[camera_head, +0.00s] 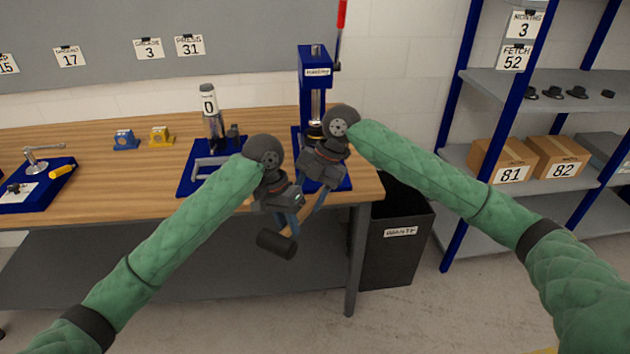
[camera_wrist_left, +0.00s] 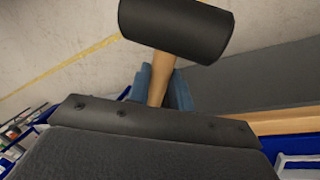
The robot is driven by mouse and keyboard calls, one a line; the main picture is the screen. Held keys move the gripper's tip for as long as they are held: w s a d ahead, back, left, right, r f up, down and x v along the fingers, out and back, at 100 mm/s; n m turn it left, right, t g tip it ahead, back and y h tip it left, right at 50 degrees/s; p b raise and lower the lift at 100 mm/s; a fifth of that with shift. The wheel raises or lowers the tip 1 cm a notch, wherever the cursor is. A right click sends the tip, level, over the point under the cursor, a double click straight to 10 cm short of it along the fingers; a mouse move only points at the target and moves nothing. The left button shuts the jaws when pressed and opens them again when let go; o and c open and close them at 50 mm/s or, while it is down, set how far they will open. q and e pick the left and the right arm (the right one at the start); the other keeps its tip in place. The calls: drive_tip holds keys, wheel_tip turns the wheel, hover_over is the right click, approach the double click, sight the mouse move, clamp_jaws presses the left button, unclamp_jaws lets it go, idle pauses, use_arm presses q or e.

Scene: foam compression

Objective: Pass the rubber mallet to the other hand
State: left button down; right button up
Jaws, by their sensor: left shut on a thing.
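The rubber mallet has a black head (camera_head: 276,243) and a light wooden handle; it hangs in front of the bench edge. My left gripper (camera_head: 291,219) is shut on the handle, close to the head. In the left wrist view the black mallet head (camera_wrist_left: 176,29) is at the top, and the handle (camera_wrist_left: 158,86) passes between my blue left fingers (camera_wrist_left: 180,93). My right gripper (camera_head: 309,209) is just right of the left one, its fingers pointing down toward the mallet. Whether it touches the handle is hidden, and its finger gap does not show clearly.
Behind the grippers is a wooden bench (camera_head: 90,180) with a blue press (camera_head: 313,80) and a blue-based stand marked 0 (camera_head: 209,105). A dark bin (camera_head: 398,255) stands right of the bench. Shelves at right hold boxes 81 (camera_head: 509,174) and 82 (camera_head: 563,170). Floor in front is clear.

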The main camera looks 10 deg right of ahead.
sight(299, 214)
drive_tip(key=shift+x, duration=2.8)
clamp_jaws()
use_arm(q)
drive_tip(key=c, duration=1.2)
unclamp_jaws()
drive_tip(key=shift+o, duration=0.2)
drive_tip(key=shift+r, duration=0.1)
